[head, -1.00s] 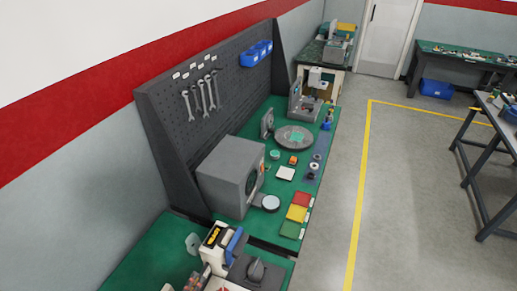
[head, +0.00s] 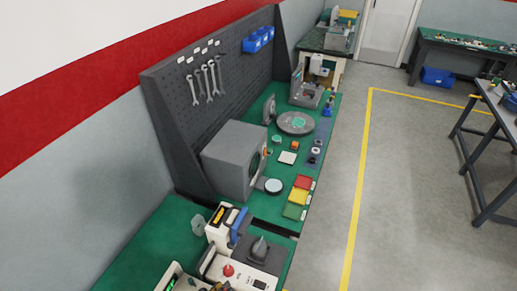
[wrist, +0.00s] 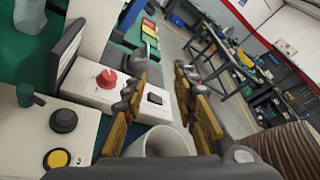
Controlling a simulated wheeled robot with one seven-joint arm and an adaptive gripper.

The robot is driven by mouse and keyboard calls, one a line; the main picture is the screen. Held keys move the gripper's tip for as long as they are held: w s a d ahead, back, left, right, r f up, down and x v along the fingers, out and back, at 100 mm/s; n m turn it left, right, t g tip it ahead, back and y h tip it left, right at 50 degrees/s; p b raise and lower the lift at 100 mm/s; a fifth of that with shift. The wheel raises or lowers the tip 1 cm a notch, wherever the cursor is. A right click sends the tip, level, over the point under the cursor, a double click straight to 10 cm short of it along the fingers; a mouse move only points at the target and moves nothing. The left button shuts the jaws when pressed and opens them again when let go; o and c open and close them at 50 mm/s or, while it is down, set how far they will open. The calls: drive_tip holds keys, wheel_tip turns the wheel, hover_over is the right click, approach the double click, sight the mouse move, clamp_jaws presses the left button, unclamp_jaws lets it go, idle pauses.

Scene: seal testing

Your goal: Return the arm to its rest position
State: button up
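My gripper (wrist: 161,78) shows in the wrist view with its two brown-padded fingers spread apart. No object is seen pinched between the fingertips. A pale, round, hollow-looking shape (wrist: 160,142) shows low between the fingers, near the palm; I cannot tell what it is. The fingers point toward the aisle beside the bench, just right of a white control box with a red knob (wrist: 106,78). That control box (head: 236,272) also shows at the bottom of the head view. I cannot make out my gripper clearly in the head view.
A white box with black and yellow buttons (wrist: 45,135) is close at left in the wrist view.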

drive_tip(key=d+r+n+g+y+b, duration=0.2)
drive_tip(key=d+r+n+y+b, duration=0.1)
drive_tip(key=d+r+n, duration=0.4)
drive_tip(key=s+d+r+n+g+y+b, duration=0.1)
drive_tip(key=d+r+n+b, duration=0.4)
drive_tip(key=d+n, duration=0.9)
drive_tip(key=d+r+n+g+y+b, duration=0.3)
drive_tip(key=d+r+n, duration=0.7)
drive_tip(key=n, duration=0.4)
drive_tip(key=shift+s+d+r+n+g+y+b, duration=0.15)
drive_tip(key=shift+s+d+n+g+y+b, duration=0.2)
drive_tip(key=shift+y+b, duration=0.65)
drive_tip(key=shift+a, duration=0.15)
